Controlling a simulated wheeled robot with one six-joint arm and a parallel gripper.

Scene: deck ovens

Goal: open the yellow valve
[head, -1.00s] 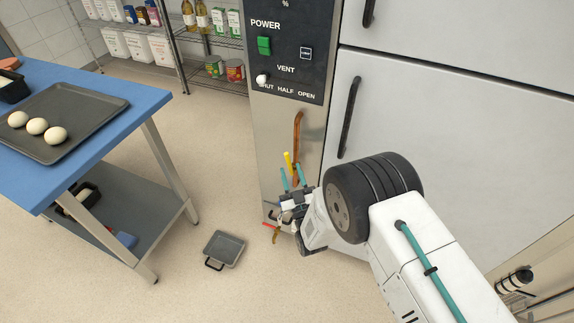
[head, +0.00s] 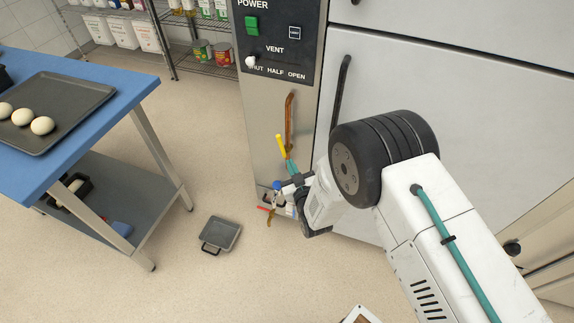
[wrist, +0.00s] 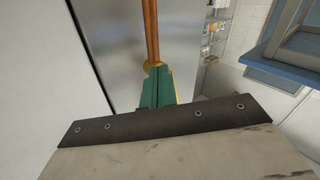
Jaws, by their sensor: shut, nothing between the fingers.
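The yellow valve (head: 281,145) shows as a yellow lever at the lower end of a copper pipe (head: 290,105) on the steel oven panel. The lever stands nearly upright, its top leaning left. My gripper (head: 290,164) is just below and right of it, its teal fingers together with nothing held.
A blue-topped fitting (head: 276,185) and a red handle (head: 264,209) sit low beside my gripper. Oven doors with a dark handle (head: 341,95) stand right.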

